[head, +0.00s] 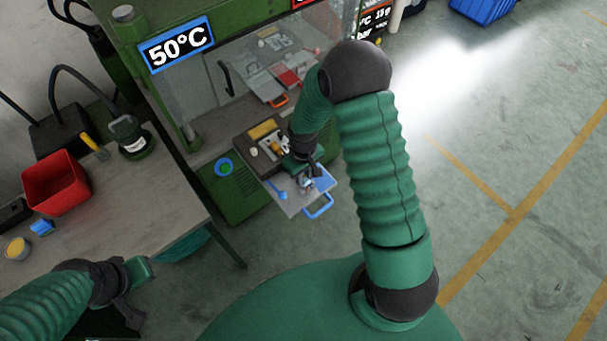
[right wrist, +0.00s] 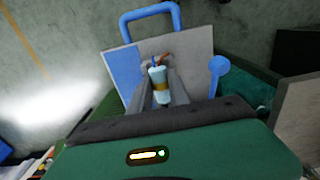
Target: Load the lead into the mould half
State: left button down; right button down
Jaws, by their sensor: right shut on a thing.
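My right gripper (head: 306,181) is over a grey plate with a blue handle (head: 293,208) at the front of the green machine. In the right wrist view, its fingers (right wrist: 161,92) are shut on a small pale-blue cylindrical piece with a yellow band (right wrist: 159,80), apparently the lead. Thin reddish and dark wire ends show at its far end. The same plate (right wrist: 190,62) lies beyond it, with a blue patch at left; the gap between lead and plate is unclear.
The green machine (head: 160,88) shows a 50°C sign; a grey plate with an orange handle (head: 278,101) is inside. The workbench (head: 140,190) holds a red bin (head: 55,183). Open floor lies right.

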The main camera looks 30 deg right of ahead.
jog(key=shift+s+a+f, duration=0.1)
jog(key=shift+s+f, duration=0.1)
jog(key=shift+s, duration=0.05)
jog(key=c, duration=1.2)
grip_release()
jog(key=shift+s+f, duration=0.1)
jog(key=shift+s, duration=0.05)
jog(key=shift+o, duration=0.2)
notch_tip(320, 180, up, 17)
jog(key=shift+w+d+b, duration=0.35)
jog(key=shift+r, duration=0.2)
jog(key=s+a+f+m+t, duration=0.1)
jog(key=s+a+t, duration=0.1)
jog(key=s+a, duration=0.5)
jog(key=shift+s+a+f+t, duration=0.3)
jog(key=shift+s+a, duration=0.1)
jog(key=shift+s, duration=0.6)
